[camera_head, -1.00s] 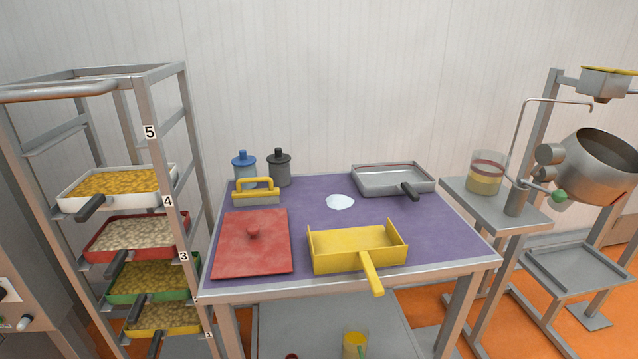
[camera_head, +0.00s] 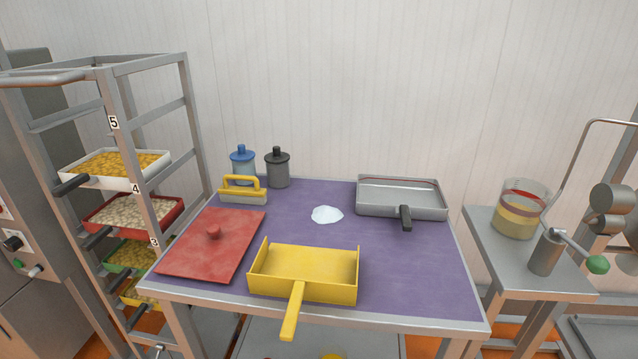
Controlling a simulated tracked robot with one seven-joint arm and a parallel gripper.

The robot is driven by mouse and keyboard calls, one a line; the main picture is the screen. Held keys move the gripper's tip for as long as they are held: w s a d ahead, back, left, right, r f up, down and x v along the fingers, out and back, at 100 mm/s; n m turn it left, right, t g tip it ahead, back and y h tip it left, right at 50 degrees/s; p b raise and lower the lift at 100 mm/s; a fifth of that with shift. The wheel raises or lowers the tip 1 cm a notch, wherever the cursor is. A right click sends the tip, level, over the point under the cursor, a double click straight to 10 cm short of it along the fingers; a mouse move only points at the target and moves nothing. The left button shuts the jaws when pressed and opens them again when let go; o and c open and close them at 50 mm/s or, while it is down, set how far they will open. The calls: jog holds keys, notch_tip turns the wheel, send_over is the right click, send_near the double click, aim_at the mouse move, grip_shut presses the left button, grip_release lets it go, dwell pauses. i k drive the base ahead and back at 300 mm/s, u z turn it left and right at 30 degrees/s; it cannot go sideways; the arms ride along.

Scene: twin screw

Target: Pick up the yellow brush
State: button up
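The yellow brush (camera_head: 243,190) has a yellow arched handle on a pale block base. It stands upright at the back left of the purple-topped table (camera_head: 395,270), in front of the blue-lidded jar and behind the red lid. Nothing covers it from the front. My gripper is not in view, and no part of my arm shows.
A red lid (camera_head: 195,248), a yellow scoop (camera_head: 318,270) with its handle over the front edge, a white patch (camera_head: 327,215) and a grey pan (camera_head: 400,210) are on the table. A blue-lidded jar (camera_head: 242,170) and dark jar (camera_head: 278,172) stand behind. A tray rack (camera_head: 125,125) stands left.

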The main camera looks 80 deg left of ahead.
aim_at(257, 195)
jog(key=z, duration=0.85)
jog(key=i, duration=0.15)
jog(key=u, duration=4.85)
jog(key=i, duration=1.05)
jog(key=z, duration=0.1)
jog(key=k, duration=0.9)
jog(key=u, duration=0.1)
